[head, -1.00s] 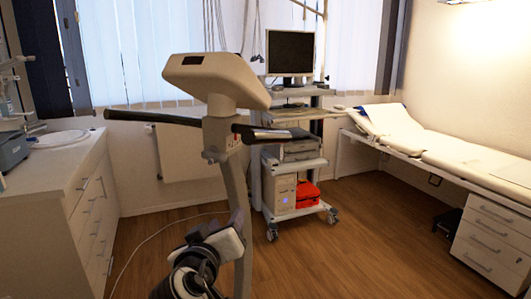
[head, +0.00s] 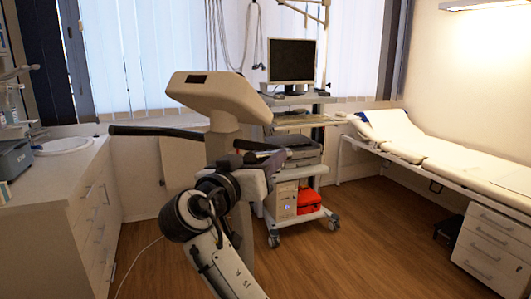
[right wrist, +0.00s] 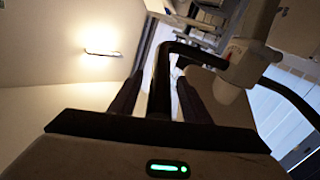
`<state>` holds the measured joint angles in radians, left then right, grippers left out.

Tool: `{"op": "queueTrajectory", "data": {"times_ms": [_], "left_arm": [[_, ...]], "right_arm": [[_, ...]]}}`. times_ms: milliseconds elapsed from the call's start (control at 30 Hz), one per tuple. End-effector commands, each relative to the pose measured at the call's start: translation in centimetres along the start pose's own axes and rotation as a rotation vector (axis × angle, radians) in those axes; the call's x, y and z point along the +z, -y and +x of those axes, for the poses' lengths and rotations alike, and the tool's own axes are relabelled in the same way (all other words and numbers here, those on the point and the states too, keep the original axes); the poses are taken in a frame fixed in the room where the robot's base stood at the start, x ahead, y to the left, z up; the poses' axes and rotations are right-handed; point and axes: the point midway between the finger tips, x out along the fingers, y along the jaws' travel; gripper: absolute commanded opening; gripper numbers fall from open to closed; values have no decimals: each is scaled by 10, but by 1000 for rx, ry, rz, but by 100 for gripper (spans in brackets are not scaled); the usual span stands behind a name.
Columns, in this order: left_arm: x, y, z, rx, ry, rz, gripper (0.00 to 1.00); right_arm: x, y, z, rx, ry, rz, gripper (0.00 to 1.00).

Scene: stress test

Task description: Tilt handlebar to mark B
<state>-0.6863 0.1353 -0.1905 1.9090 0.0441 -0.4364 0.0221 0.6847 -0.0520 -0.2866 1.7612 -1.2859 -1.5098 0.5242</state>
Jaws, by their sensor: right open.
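The exercise bike's handlebar shows its dark left bar (head: 155,131) level in the head view. Its right bar (head: 262,139) is partly hidden behind my right gripper (head: 265,165). The bike's pale console (head: 217,92) sits on top of the post. In the right wrist view the two dark fingers (right wrist: 157,97) are apart, and a black handlebar grip (right wrist: 161,75) lies between them. I cannot tell whether either finger touches it. A pale stem with a small reddish label (right wrist: 236,52) is right of the fingers. No mark B can be made out. My left gripper is not in view.
A white drawer cabinet (head: 55,190) stands on the left. A cart with a monitor (head: 292,60) is behind the bike. An examination couch (head: 440,150) and drawer unit (head: 490,245) are on the right. The wooden floor (head: 380,240) between is clear.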

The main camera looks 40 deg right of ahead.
Motion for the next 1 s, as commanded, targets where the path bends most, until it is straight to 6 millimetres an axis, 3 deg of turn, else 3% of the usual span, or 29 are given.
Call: {"op": "queueTrajectory", "data": {"times_ms": [400, 667, 867, 1000], "left_arm": [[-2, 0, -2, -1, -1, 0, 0], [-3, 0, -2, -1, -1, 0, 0], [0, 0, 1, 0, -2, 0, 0], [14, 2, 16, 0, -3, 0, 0]], "right_arm": [[0, 0, 10, -2, -1, 1, 43], [0, 0, 10, -2, 0, 1, 0], [3, 1, 10, -1, -4, 0, 0], [15, 3, 9, 7, -41, -1, 0]]}}
